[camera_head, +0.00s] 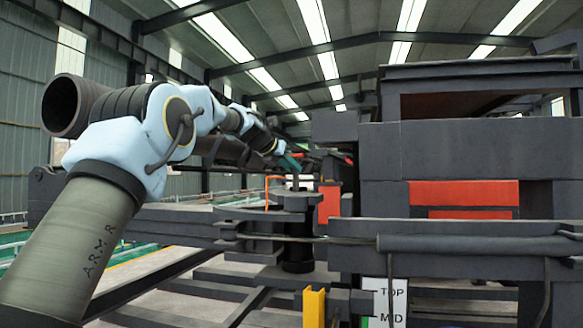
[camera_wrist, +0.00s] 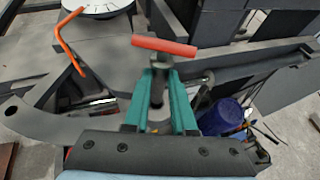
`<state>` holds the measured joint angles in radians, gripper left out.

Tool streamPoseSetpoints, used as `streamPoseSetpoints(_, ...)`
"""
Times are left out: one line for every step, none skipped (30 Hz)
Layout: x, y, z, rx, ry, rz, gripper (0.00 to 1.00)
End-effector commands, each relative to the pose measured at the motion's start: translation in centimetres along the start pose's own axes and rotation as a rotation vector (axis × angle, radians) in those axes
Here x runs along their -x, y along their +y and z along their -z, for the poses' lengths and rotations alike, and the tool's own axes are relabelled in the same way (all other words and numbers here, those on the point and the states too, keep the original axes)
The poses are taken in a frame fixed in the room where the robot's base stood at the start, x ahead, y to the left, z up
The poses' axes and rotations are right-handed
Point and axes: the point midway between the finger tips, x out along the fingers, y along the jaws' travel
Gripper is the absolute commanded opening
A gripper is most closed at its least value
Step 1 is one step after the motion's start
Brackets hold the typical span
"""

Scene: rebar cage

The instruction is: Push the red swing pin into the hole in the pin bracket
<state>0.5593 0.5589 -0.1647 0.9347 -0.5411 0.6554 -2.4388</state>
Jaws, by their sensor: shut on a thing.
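In the wrist view the red swing pin shows as a red crossbar handle (camera_wrist: 163,46) on a dark shaft. The shaft passes between the teal fingers of my gripper (camera_wrist: 160,80), which are shut on it, with the handle just beyond the fingertips. The pin's lower end is hidden or too dark to tell. A grey curved plate (camera_wrist: 45,124) with a round dark hole lies to the left; I cannot tell whether it is the pin bracket. In the head view my gripper (camera_head: 291,162) is small and far off, beside the dark machine, and the pin cannot be made out clearly.
An orange bent rod (camera_wrist: 65,45) stands left of the handle, near a white dial (camera_wrist: 98,7). A blue round object (camera_wrist: 222,117) and thin cables lie at right. Dark steel beams (camera_head: 480,160) crowd the right of the head view.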

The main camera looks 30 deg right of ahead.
Motion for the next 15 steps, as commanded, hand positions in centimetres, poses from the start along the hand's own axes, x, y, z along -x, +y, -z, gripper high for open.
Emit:
streamPoseSetpoints(0.06, -0.01, -0.11, 0.0, -0.002, 0.0, 0.0)
streamPoseSetpoints(0.04, -0.01, -0.07, 0.0, -0.002, 0.0, 0.0)
streamPoseSetpoints(0.01, -0.01, -0.01, 0.0, -0.002, 0.0, 0.0)
streamPoseSetpoints(-0.02, -0.01, 0.06, 0.0, -0.002, 0.0, 0.0)
streamPoseSetpoints(-0.05, -0.01, 0.12, 0.0, -0.002, 0.0, 0.0)
streamPoseSetpoints(-0.09, -0.01, 0.22, 0.0, -0.002, 0.0, 0.0)
streamPoseSetpoints(-0.12, -0.01, 0.28, 0.0, -0.002, 0.0, 0.0)
streamPoseSetpoints(-0.15, -0.01, 0.35, 0.0, -0.002, 0.0, 0.0)
streamPoseSetpoints(-0.19, -0.01, 0.43, 0.0, -0.002, 0.0, 0.0)
streamPoseSetpoints(-0.22, -0.02, 0.49, 0.0, -0.002, 0.0, 0.0)
streamPoseSetpoints(-0.25, -0.02, 0.55, 0.0, -0.002, 0.0, 0.0)
streamPoseSetpoints(-0.29, -0.02, 0.64, 0.0, -0.002, 0.0, 0.0)
streamPoseSetpoints(-0.31, -0.02, 0.7, 0.0, -0.002, 0.0, 0.0)
streamPoseSetpoints(-0.35, -0.02, 0.77, 0.0, -0.002, 0.0, 0.0)
streamPoseSetpoints(-0.39, -0.02, 0.85, 0.0, -0.002, 0.0, 0.0)
